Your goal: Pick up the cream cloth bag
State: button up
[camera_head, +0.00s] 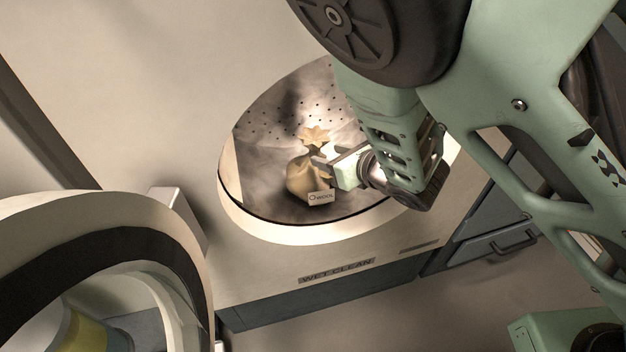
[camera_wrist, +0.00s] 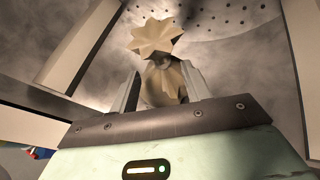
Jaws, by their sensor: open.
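The cream cloth bag (camera_head: 304,176) stands upright inside a round drum opening in the head view, with a gathered, ruffled top and a small white tag at its lower front. My gripper (camera_head: 327,168) is at the bag's right side, close to its neck. In the wrist view the bag (camera_wrist: 160,82) lies beyond and between the two open fingers of my gripper (camera_wrist: 160,90), its ruffled top rising above them. I cannot tell whether the fingers touch it. The bag's lower part is hidden in the wrist view.
The drum's pale rim (camera_head: 290,233) surrounds the bag and my gripper, with a perforated back wall (camera_head: 275,112) behind. A "WET CLEAN" label (camera_head: 337,270) is on the front below. A large pale ring-shaped housing (camera_head: 130,215) stands at lower left, and a drawer (camera_head: 495,245) at right.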

aim_at(318, 153)
jog(key=shift+b+x, duration=0.85)
jog(key=shift+x, duration=1.9)
grip_shut()
